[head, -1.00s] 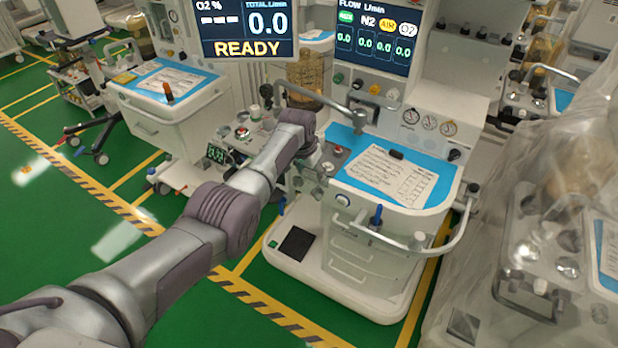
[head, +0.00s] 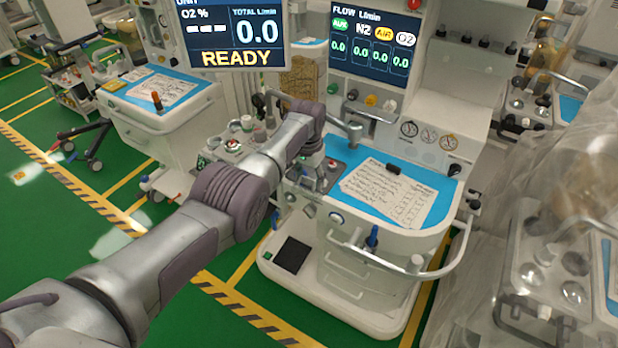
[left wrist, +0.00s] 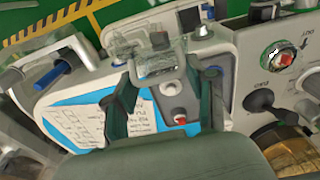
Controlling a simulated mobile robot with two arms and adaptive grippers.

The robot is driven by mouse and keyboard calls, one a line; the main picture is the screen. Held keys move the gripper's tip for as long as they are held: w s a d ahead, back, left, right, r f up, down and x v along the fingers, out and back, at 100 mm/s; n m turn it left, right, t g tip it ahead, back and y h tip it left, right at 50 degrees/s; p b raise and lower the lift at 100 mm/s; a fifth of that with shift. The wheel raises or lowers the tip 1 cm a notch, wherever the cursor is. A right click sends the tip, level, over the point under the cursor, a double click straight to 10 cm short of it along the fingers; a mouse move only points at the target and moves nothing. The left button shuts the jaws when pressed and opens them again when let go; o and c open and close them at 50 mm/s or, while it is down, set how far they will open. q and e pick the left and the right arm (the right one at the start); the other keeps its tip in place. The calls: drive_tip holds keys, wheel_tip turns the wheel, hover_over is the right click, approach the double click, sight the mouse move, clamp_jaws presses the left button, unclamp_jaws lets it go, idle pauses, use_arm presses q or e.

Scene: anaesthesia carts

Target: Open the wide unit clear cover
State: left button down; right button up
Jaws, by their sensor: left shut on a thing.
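My left gripper (head: 318,178) is at the left front corner of the anaesthesia cart's worktop, small and partly hidden by my wrist in the head view. In the left wrist view, its two dark fingers (left wrist: 163,95) stand apart on either side of the clear cover (left wrist: 155,62), a see-through box-like piece at their tips. The gripper is shut on this cover. A grey panel with a red knob (left wrist: 178,116) shows between the fingers. How far the cover is tilted is hard to tell. My right gripper is not in view.
The blue worktop (head: 440,197) carries a paper sheet (head: 385,192) and a curved metal arm (head: 338,124). A white rail (head: 452,262) runs around its right front. Another cart (head: 150,115) stands at the left, and plastic-draped equipment (head: 560,200) at the right.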

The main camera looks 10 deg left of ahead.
use_arm(q)
drive_tip(key=c, duration=0.7)
unclamp_jaws()
drive_tip(key=shift+s+d+f, duration=0.15)
drive_tip(key=shift+d, duration=0.1)
drive_tip(key=shift+o, duration=0.6)
drive_tip(key=shift+d, duration=0.1)
drive_tip(key=shift+r, duration=0.6)
wheel_tip(320, 180, up, 11)
drive_tip(key=shift+s+f, duration=0.1)
drive_tip(key=shift+f, duration=0.05)
